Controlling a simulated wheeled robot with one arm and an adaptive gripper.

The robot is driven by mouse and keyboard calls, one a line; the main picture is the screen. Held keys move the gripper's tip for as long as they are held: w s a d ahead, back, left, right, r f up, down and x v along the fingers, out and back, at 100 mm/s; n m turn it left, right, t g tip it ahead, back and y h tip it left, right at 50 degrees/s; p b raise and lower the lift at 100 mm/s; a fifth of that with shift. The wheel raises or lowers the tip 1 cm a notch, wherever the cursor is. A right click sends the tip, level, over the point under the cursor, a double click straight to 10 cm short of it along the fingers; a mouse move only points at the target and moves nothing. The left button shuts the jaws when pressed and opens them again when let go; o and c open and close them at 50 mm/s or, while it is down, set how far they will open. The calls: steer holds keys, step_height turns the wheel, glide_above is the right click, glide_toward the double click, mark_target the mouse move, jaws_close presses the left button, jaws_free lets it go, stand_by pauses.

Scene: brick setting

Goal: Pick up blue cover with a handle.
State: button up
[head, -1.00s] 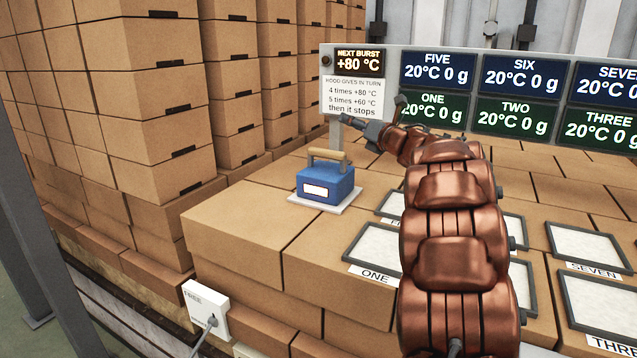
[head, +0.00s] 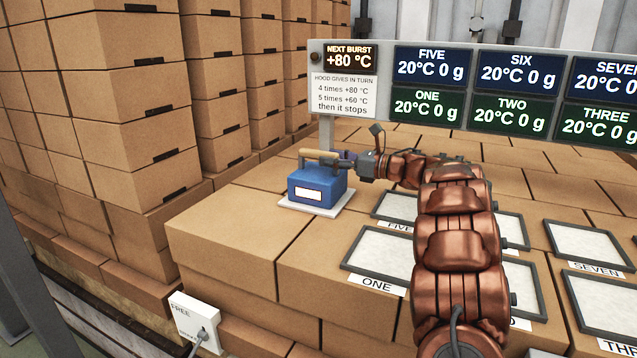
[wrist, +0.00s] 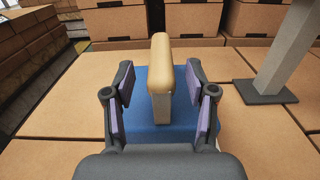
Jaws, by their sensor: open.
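The blue cover (head: 318,188) is a box-like block with a small white panel on its front. It sits on a white plate (head: 290,205) on the cardboard boxes. A tan handle (head: 318,154) spans its top. My gripper (head: 333,160) is at the cover's right side, at handle height. In the wrist view my gripper (wrist: 162,95) is open, with one purple-padded finger on each side of the tan handle (wrist: 162,65). Gaps show between the fingers and the handle. The blue cover (wrist: 150,125) shows below, partly hidden by my gripper.
A display board (head: 480,90) stands behind on a grey post (head: 326,130), close to the cover. Framed white pads (head: 375,262) lie to the right. Stacked boxes (head: 150,120) rise at the left. A white "FREE" unit (head: 195,322) is at the front edge.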

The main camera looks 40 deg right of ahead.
mark_target(319, 156)
steer(key=p+x, duration=0.2)
steer(key=x, duration=0.2)
steer(key=shift+w+f, duration=0.15)
steer(key=shift+w, duration=0.05)
steer(key=shift+c, duration=0.2)
jaws_close()
stand_by(0.5)
